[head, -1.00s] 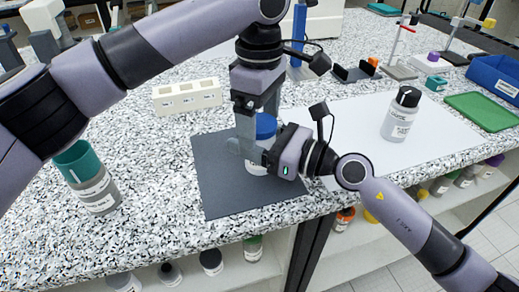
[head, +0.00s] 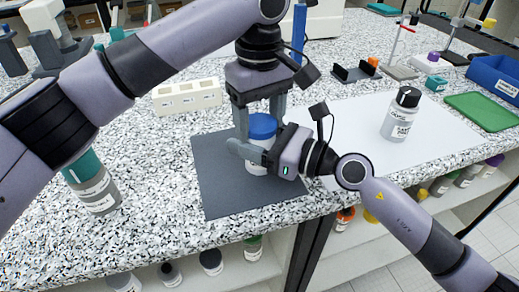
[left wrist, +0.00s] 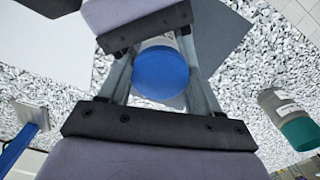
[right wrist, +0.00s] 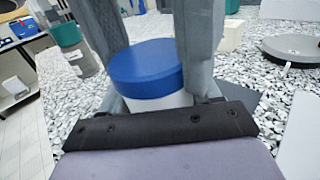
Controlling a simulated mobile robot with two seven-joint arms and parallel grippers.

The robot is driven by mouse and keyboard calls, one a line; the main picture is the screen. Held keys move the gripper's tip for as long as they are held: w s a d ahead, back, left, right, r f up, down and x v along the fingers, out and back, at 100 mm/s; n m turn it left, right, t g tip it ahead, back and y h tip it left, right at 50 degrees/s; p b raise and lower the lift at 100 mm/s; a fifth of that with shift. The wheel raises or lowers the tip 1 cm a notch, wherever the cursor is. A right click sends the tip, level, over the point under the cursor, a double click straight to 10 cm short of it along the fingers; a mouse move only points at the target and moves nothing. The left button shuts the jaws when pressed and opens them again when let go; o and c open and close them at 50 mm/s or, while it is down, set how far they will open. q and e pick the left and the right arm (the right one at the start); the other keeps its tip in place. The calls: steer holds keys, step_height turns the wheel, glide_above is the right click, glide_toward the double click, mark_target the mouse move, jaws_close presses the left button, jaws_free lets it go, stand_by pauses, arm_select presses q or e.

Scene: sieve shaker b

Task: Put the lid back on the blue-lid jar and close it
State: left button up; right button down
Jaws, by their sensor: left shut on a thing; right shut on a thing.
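The blue lid (head: 262,126) sits on top of the white jar (head: 256,167), which stands upright on the dark grey mat (head: 225,192). In the right wrist view the lid (right wrist: 147,68) looks level on the jar (right wrist: 160,100). My left gripper (head: 262,122) points down from above, its fingers on both sides of the lid, shut on it; the left wrist view shows the lid (left wrist: 161,72) between the fingers. My right gripper (head: 258,150) comes in from the right, low, shut around the jar's body. Part of the jar is hidden by my right gripper.
A black-capped bottle (head: 402,114) stands on the white sheet (head: 350,125) at right. A teal-capped jar (head: 92,182) stands at left, partly behind my left arm. A cream block rack (head: 187,95) lies behind the mat. A green tray (head: 484,112) and blue bin (head: 495,76) are at far right.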

stand_by(0.3)
arm_select(q)
steer(key=o, duration=1.2)
steer(key=shift+r, duration=2.3)
steer(key=shift+c, duration=0.5)
steer(key=shift+d+r, duration=0.1)
steer(key=shift+r, duration=0.6)
steer(key=shift+r+n, duration=0.9)
steer(key=shift+r, duration=0.1)
